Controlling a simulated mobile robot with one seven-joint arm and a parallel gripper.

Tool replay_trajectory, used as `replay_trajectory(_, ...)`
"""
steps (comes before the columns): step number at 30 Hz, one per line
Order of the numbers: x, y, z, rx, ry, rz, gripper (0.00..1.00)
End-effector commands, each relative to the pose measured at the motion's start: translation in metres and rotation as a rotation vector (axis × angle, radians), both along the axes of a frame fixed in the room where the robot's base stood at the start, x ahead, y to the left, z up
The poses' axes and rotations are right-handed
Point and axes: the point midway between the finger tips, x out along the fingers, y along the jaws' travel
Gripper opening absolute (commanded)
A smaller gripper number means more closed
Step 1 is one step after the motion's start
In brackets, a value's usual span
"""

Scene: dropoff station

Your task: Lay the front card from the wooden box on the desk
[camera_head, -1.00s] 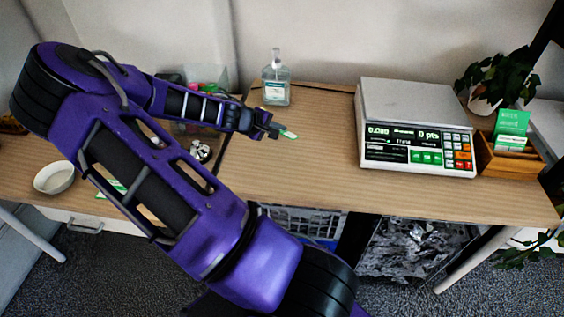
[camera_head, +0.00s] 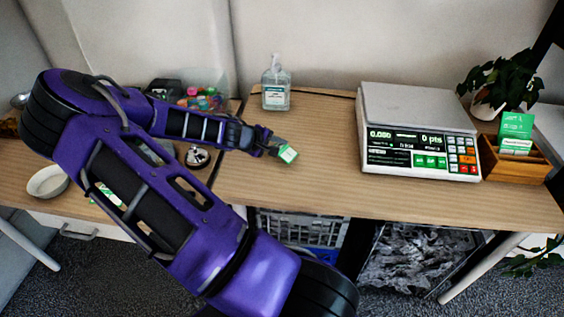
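My gripper (camera_head: 274,149) is above the desk (camera_head: 310,185), left of the scale. I cannot tell how far the card is above the desk top. The wooden box (camera_head: 523,167) stands at the right end of the desk, with more green and white cards (camera_head: 515,134) upright in it.
A white scale (camera_head: 415,128) stands left of the wooden box. A sanitizer bottle (camera_head: 276,87) stands at the back. A potted plant (camera_head: 500,82) is behind the box. A white bowl (camera_head: 47,182) and a bell (camera_head: 197,156) are on the left. The desk between gripper and scale is clear.

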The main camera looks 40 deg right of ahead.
Motion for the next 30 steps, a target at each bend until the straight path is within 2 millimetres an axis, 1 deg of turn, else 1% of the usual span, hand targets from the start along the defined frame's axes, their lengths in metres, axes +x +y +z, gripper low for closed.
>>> replay_trajectory(5,0.0,0.005,0.006,0.0,0.0,0.001,0.22)
replay_trajectory(21,-0.002,0.054,0.048,0.0,0.0,0.003,0.22)
replay_trajectory(25,-0.003,0.06,0.052,0.0,0.0,0.0,0.22)
replay_trajectory(30,-0.003,0.061,0.052,0.0,0.001,-0.001,0.22)
